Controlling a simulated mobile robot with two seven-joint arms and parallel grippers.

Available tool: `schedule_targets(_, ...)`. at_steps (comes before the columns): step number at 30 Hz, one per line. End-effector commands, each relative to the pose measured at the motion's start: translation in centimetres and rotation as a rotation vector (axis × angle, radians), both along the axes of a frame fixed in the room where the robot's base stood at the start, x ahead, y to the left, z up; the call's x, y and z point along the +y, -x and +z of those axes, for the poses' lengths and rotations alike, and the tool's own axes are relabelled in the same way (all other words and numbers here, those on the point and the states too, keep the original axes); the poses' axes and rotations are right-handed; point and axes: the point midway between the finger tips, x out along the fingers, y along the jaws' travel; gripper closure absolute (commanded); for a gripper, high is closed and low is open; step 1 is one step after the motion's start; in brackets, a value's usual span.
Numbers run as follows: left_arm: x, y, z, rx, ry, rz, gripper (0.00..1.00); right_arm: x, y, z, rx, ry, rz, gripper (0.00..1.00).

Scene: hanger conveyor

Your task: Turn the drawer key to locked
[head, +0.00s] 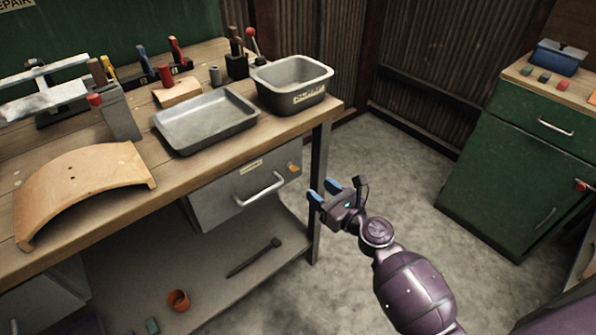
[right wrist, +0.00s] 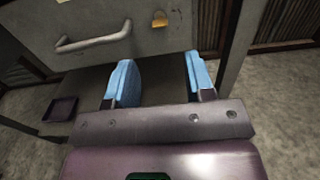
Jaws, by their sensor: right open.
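The grey drawer (head: 244,188) hangs under the workbench and looks shut. Its handle (head: 259,189) is a pale bar, also seen in the right wrist view (right wrist: 92,40). A small yellow-orange key (head: 294,167) sits at the drawer front's upper right; it also shows in the right wrist view (right wrist: 160,19), above and between my fingers. Its exact turn angle is too small to tell. My right gripper (head: 325,192) is open and empty, with blue fingertips, in front of the drawer's right side and apart from the key. My left gripper is not in view.
The workbench (head: 222,78) holds a metal tray (head: 207,121), a grey bin (head: 292,84), a curved wooden piece (head: 84,184) and several tools. A bench leg (head: 318,190) stands close to the right gripper. A green cabinet (head: 515,180) is at right, with open floor between.

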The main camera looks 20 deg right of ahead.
Motion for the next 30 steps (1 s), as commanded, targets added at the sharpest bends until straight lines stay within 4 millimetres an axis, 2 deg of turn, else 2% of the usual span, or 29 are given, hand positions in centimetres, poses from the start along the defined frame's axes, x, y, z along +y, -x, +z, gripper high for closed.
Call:
schedule_targets(9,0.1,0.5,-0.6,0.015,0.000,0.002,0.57,1.8,-5.0,0.0,-0.001,0.002,0.001,0.51)
schedule_targets(15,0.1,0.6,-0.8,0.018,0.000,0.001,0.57,2.7,-7.2,-0.1,0.000,0.003,0.001,0.51)
schedule_targets(21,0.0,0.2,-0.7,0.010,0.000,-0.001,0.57,3.0,-8.3,0.0,-0.001,0.003,0.000,0.51)
schedule_targets(30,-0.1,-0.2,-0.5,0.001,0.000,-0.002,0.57,3.1,-8.4,0.1,-0.001,0.004,0.001,0.51)
